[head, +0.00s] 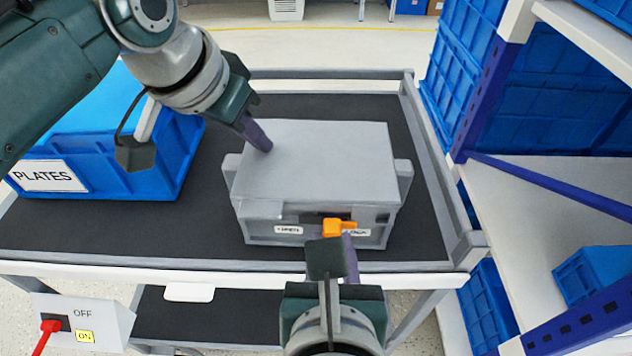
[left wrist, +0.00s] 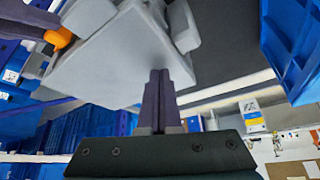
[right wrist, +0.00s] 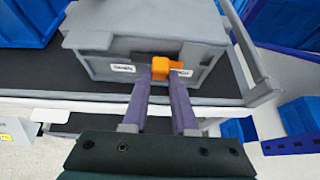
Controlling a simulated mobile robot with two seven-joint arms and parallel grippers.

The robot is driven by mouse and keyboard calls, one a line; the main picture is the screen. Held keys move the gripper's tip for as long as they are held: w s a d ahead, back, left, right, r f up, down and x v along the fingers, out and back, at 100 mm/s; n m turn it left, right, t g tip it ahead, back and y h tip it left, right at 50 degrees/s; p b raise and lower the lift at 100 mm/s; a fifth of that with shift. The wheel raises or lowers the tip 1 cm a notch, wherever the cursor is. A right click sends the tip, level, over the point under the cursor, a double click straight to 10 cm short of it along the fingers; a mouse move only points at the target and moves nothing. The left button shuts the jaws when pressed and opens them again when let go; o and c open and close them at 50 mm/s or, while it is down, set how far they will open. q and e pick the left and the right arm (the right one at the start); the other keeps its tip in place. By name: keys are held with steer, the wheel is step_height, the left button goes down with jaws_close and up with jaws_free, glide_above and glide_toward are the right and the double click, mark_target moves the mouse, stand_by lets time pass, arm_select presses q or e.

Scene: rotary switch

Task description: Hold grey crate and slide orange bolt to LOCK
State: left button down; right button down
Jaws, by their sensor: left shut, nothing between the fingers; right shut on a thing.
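The grey crate (head: 318,160) stands upright on the dark cart top, and its front also shows in the right wrist view (right wrist: 115,42). The orange bolt (head: 331,228) sits in a dark slot on the crate's front. An OPEN label (head: 288,230) is left of it; a partly covered LOCK label (head: 361,232) is at its right. My left gripper (head: 265,147) is shut and empty, its fingertips at the top of the crate near the left edge. My right gripper (right wrist: 162,78) is shut on the orange bolt from the front, one finger on each side.
A blue crate labelled PLATES (head: 165,160) stands on the cart (head: 420,265) at left. A rack (head: 545,180) with blue crates stands close on the right. Cart top behind the grey crate is clear.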

arm_select(q)
steer(key=shift+s+a+f, duration=0.15)
steer(key=shift+s+f, duration=0.05)
steer(key=shift+f, duration=0.1)
arm_select(e)
steer(key=c, duration=0.7)
jaws_free()
steer(key=v, duration=0.5)
arm_select(q)
steer(key=shift+r, duration=0.1)
step_height(320, 180, up, 6)
steer(key=p, duration=0.7)
steer(key=shift+w+r, duration=0.1)
steer(key=shift+r, duration=0.15)
steer(key=shift+f, duration=0.1)
arm_select(e)
step_height(320, 180, up, 7)
